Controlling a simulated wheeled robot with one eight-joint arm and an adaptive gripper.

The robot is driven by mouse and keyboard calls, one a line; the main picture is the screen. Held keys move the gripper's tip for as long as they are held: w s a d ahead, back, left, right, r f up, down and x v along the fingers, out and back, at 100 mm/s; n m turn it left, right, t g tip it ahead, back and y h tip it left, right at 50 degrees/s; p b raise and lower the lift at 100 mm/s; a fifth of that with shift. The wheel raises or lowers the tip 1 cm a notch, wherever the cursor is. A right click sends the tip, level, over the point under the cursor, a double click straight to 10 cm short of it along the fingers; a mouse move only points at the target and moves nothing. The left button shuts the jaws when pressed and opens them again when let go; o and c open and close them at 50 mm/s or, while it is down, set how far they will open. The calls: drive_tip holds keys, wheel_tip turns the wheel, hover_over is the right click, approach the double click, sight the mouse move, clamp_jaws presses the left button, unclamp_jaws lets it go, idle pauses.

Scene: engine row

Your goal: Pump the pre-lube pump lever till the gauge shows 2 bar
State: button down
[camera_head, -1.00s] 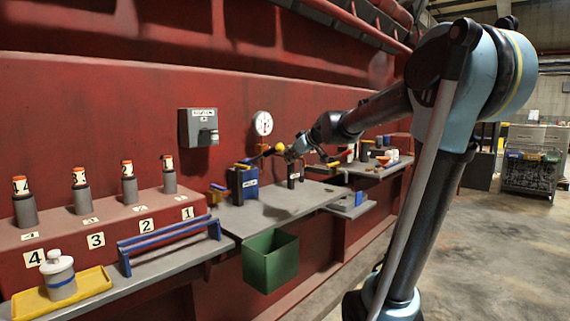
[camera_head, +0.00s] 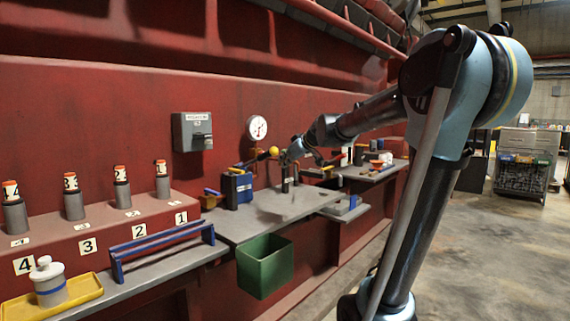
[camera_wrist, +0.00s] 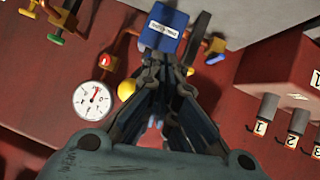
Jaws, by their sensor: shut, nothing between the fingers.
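The blue pre-lube pump (camera_head: 238,187) stands on the grey shelf, and its labelled top shows in the wrist view (camera_wrist: 164,27). Its dark lever ends in a yellow ball knob (camera_head: 273,151), which also shows in the wrist view (camera_wrist: 127,90). The white round gauge (camera_head: 257,128) is on the red wall just above the knob; it faces me in the wrist view (camera_wrist: 92,100), but its reading is too small to tell. My gripper (camera_head: 286,158) is shut and empty, close to the right of the knob. I cannot tell whether it touches the knob.
A grey wall box (camera_head: 192,132) is left of the gauge. A green bin (camera_head: 265,266) hangs at the shelf front. A blue rail (camera_head: 162,246) and numbered posts stand at left. Small items (camera_head: 375,162) crowd the right shelf.

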drive_tip(key=s+d+f+m+g+h, duration=0.2)
drive_tip(key=s+d+f, duration=0.4)
drive_tip(key=s+f, duration=0.4)
drive_tip(key=s+d+f+m+g+h, duration=0.2)
drive_tip(key=s+d+f+m, duration=0.3)
drive_tip(key=s+f, duration=0.5)
drive_tip(key=s+d+f+m+g+h, duration=0.2)
drive_tip(key=s+d+f, duration=0.6)
drive_tip(key=s, duration=0.8)
wheel_tip(320, 180, down, 3)
drive_tip(key=shift+s+d+f+m+g+h, duration=0.15)
drive_tip(key=shift+s+m+g+h, duration=0.25)
drive_tip(key=shift+m+h, duration=0.3)
